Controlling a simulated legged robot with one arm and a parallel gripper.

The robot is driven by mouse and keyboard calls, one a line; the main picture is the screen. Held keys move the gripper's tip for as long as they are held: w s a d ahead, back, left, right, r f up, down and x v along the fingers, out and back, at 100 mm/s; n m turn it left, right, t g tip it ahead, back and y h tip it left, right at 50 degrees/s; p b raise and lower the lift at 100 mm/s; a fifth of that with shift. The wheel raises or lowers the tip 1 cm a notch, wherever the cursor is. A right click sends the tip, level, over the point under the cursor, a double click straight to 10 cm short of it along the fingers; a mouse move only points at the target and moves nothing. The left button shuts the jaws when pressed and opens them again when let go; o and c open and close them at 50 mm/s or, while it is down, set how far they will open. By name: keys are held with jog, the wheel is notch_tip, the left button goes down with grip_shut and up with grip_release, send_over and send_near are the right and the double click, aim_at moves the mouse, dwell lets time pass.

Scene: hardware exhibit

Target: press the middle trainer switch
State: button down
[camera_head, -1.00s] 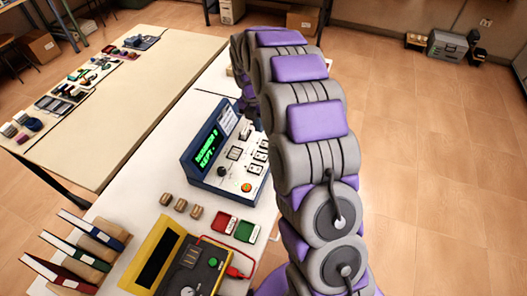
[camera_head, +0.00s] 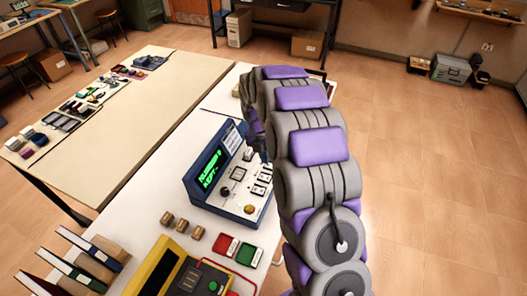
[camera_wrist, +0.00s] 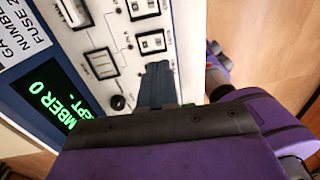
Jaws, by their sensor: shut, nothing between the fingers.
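The trainer (camera_head: 206,196) is a blue console with a white sloped panel and a green-lit display, on the near table. In the wrist view two framed switches show, one at the top edge (camera_wrist: 143,8) and one just beyond the fingertips (camera_wrist: 152,42). My gripper (camera_wrist: 158,66) is shut and empty, its dark fingers over the panel and hiding the part below them. I cannot tell whether the fingertips touch the panel. In the head view my gripper (camera_head: 255,130) is partly hidden behind my arm.
A black knob (camera_head: 224,191) and a red-orange button (camera_head: 250,209) are on the panel. Small wooden blocks (camera_head: 182,226), red and green boxes (camera_head: 238,250), a yellow instrument (camera_head: 165,262) and books (camera_head: 78,262) lie nearer. Open floor is right.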

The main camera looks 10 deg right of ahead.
aim_at(269, 178)
jog(key=f, duration=0.3)
jog(key=f+b, duration=0.1)
jog(key=f, duration=0.2)
jog(key=d+f+b, duration=0.1)
jog(key=f, duration=0.2)
jog(key=shift+s, duration=0.3)
jog(key=shift+a, duration=0.1)
jog(key=shift+w+a+r+p, duration=0.2)
jog(key=shift+w+a+p, duration=0.3)
jog(key=shift+p, duration=0.2)
jog(key=shift+s, duration=0.1)
